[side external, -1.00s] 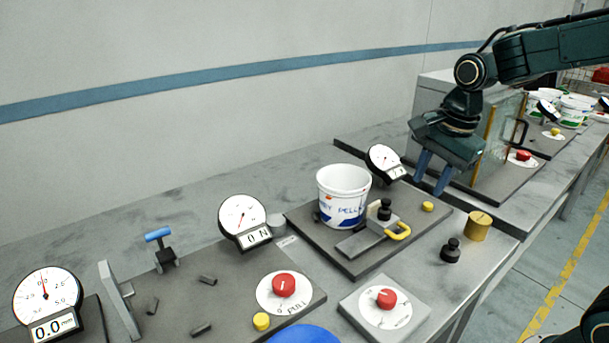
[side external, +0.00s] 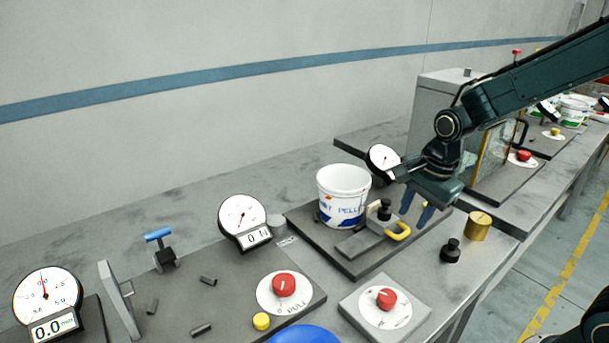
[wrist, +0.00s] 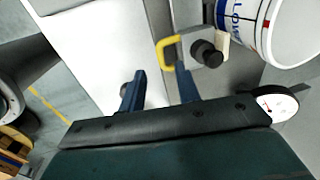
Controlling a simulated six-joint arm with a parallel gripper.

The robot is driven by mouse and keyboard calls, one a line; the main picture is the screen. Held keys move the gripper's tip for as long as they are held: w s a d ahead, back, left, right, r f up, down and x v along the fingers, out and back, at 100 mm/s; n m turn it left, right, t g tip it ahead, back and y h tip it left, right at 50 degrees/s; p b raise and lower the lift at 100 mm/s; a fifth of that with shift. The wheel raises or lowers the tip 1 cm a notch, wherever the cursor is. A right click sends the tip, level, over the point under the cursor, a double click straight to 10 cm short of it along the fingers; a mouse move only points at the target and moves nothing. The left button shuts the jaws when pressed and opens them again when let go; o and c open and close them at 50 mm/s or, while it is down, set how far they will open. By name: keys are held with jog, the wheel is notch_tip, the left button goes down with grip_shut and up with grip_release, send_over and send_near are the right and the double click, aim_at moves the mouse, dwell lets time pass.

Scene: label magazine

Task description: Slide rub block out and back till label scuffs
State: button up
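The rub block (side external: 378,225) is a small grey block with a black knob (side external: 385,209) on top and a yellow loop handle (side external: 400,231). It sits at the front of a white tub (side external: 343,190) with blue lettering on its label. In the wrist view the handle (wrist: 165,53) and knob (wrist: 207,53) show just beyond my fingertips, beside the tub (wrist: 285,30). My gripper (side external: 414,217) is open and empty, right of and slightly above the handle. In the wrist view its two blue fingers (wrist: 160,70) are apart. Any scuff on the label is not discernible.
A brass weight (side external: 478,227) and a black weight (side external: 450,250) stand to the right. A red-knob control box (side external: 385,305) lies in front. A grey cabinet (side external: 440,105) stands behind my arm.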

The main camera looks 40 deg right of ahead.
aim_at(404, 233)
jog(key=shift+w+f, duration=0.25)
jog(key=shift+f, duration=0.95)
jog(key=shift+w+f, duration=0.2)
jog(key=shift+f, duration=0.95)
grip_shut()
